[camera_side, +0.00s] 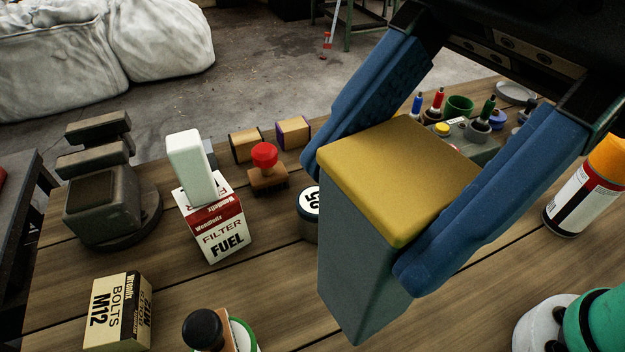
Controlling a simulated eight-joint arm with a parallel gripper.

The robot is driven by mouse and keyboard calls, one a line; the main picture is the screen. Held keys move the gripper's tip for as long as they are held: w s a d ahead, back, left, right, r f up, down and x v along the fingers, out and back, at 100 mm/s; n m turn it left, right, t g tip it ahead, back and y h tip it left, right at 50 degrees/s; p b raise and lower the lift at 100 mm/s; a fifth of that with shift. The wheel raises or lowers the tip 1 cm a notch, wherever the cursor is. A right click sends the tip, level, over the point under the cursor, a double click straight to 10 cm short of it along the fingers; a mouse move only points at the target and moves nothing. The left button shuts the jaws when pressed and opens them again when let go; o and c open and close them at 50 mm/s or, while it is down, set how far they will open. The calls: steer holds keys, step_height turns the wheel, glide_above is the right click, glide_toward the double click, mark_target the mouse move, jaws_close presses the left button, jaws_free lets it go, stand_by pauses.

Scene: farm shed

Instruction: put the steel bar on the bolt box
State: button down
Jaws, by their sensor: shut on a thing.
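My gripper (358,228) is shut on a grey upright bar with a yellow top (362,268), apparently the steel bar. One blue finger presses each side of it. The bar looks large and close to the camera, and seems held above the table; its exact height is hard to tell. The bolt box (118,312), a small cream and black carton marked BOLTS M12, lies on the table at the lower left. Nothing rests on it. The bar is well to the right of it in the picture.
A fuel filter box (213,232) with a white block (191,168) on it stands behind the bolt box. A vise (103,205), a red-knobbed stamp (265,165) and a black-knobbed stamp (203,331) stand nearby. A spray can (585,190) is at right.

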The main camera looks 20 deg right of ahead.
steer(key=w+a, duration=0.8)
steer(key=a, duration=0.2)
steer(key=w+a+f+m+t, duration=0.1)
steer(key=w+a+f, duration=0.25)
steer(key=a, duration=0.25)
steer(key=w+a+f+m, duration=0.1)
steer(key=w+a+f, duration=0.25)
steer(key=a, duration=0.25)
step_height(320, 180, down, 9)
steer(key=shift+s+a+r, duration=0.15)
steer(key=shift+s+a, duration=0.05)
steer(key=shift+a, duration=0.05)
steer(key=shift+c, duration=1.1)
jaws_free()
